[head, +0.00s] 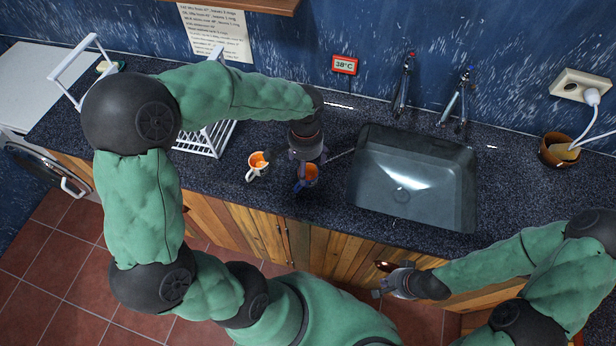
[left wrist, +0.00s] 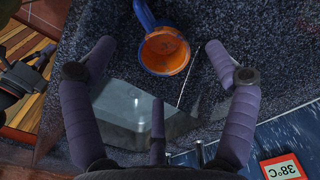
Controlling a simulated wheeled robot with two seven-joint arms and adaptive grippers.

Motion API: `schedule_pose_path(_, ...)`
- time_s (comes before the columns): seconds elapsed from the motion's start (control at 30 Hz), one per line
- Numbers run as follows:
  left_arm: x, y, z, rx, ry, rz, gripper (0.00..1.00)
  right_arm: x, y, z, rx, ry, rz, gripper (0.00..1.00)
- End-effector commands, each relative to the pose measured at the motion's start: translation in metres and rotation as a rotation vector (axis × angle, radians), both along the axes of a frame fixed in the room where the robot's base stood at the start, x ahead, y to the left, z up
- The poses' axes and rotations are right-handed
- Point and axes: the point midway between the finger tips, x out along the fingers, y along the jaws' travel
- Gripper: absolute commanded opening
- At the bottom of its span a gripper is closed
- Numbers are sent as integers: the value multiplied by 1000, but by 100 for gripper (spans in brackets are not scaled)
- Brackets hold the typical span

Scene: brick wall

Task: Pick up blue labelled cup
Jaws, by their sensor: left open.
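A blue cup with an orange inside (head: 311,172) stands on the dark speckled counter near its front edge, left of the sink. In the left wrist view the blue cup (left wrist: 165,52) shows its open rim and a blue handle towards the top of the picture. My left gripper (head: 304,167) is over the counter at the cup. Its fingers are spread, with the cup showing between the tips and no clear contact. No label on the cup can be made out. My right gripper (head: 384,285) is low in front of the cabinets, away from the cup.
A white cup with an orange inside (head: 250,174) stands just left of the blue one. A white dish rack (head: 222,138) is further left, partly behind my left arm. The sink (head: 414,180) with two taps is to the right. A brown pot (head: 548,151) stands far right.

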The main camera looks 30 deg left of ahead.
Motion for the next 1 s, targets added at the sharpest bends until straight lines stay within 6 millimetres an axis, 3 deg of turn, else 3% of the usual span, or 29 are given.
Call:
schedule_pose_path(0.33,1,0,-24,-1,1,0,86,1,0,-8,0,-1,0,0)
schedule_pose_path(0.63,3,-1,-63,-1,2,1,86,1,0,-23,0,-1,0,0)
schedule_pose_path(0.9,3,-1,-65,-1,-2,1,86,1,0,-23,0,-1,0,0)
schedule_pose_path(1.0,3,-1,-65,-1,-1,0,58,1,0,-23,0,-1,0,0)
